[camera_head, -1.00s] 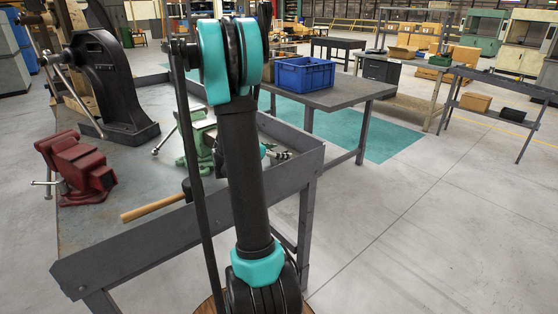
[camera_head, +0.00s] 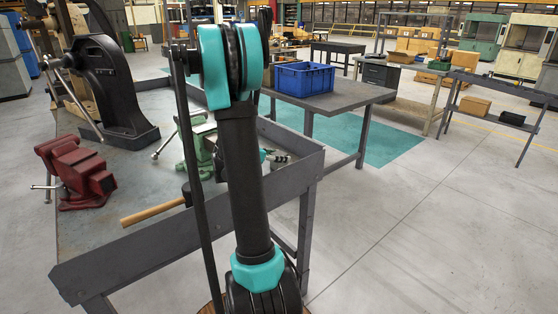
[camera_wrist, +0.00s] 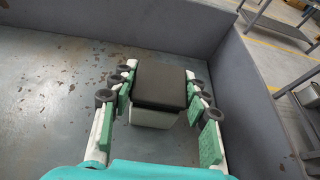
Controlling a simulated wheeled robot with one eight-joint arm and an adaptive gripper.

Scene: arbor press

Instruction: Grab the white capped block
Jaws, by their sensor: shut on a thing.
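In the wrist view, a white block (camera_wrist: 152,119) with a dark, nearly black cap (camera_wrist: 161,84) sits between the fingers of my gripper (camera_wrist: 160,92). The green pads lie along its left and right sides, and the gripper is shut on it. The block is close over or on the worn grey bench top; I cannot tell whether it touches it. In the head view my arm hides most of the gripper, and the block cannot be made out there.
The bench tray has raised grey walls (camera_wrist: 258,95). In the head view, a red vise (camera_head: 75,172), a black arbor press (camera_head: 102,85), a green vise (camera_head: 197,150) and a wooden-handled hammer (camera_head: 153,211) are on the bench. A blue crate (camera_head: 304,79) stands on a table behind.

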